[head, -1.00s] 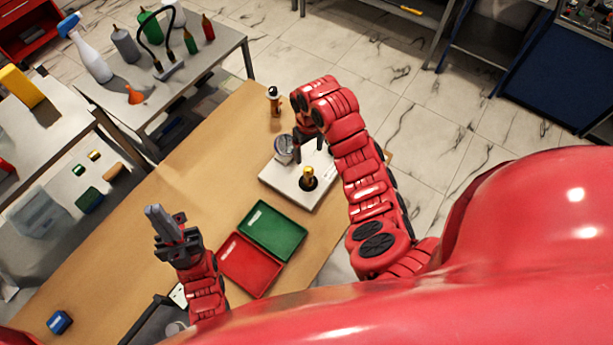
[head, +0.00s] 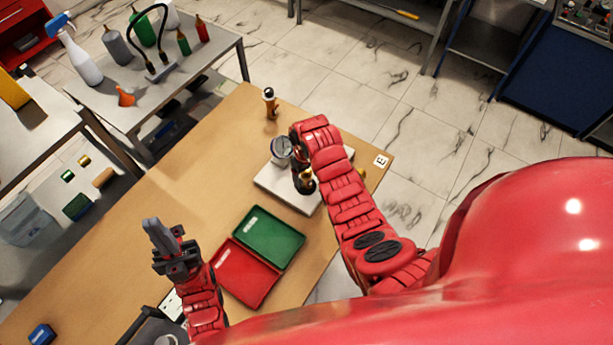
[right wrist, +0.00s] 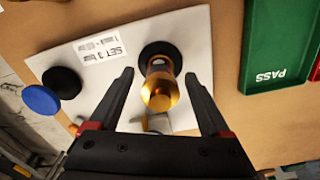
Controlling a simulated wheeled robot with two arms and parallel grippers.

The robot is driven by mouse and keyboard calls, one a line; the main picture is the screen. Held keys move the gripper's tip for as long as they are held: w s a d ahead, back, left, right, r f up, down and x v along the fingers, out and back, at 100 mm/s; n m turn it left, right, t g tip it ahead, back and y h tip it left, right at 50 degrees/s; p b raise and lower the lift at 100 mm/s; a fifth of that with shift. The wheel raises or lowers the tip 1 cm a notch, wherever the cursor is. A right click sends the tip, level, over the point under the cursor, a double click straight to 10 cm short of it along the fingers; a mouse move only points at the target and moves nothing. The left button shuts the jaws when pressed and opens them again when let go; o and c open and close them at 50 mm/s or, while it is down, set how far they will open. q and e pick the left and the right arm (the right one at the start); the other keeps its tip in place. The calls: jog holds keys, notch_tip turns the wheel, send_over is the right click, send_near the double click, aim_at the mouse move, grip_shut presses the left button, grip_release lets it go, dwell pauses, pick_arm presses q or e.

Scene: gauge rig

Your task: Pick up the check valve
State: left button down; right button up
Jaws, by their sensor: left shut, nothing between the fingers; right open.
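A brass fitting, which looks like the check valve (right wrist: 160,88), stands on a round black seat on the white board (right wrist: 205,40). In the head view the valve (head: 307,176) is partly hidden by my right gripper. My right gripper (right wrist: 159,75) is open, with one finger on each side of the valve in the right wrist view. Gaps show between the valve and both fingers. In the head view my left gripper (head: 151,224) is shut and empty, above the left part of the wooden table (head: 150,240).
A round gauge (head: 281,148) is on the board beside my right arm. A green tray (head: 268,238) and a red tray (head: 245,272) lie nearer me. A black-and-orange item (head: 270,103) stands at the table's far end. A blue block (head: 41,335) lies at lower left.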

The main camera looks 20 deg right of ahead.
jog(key=shift+f, duration=0.5)
grip_shut()
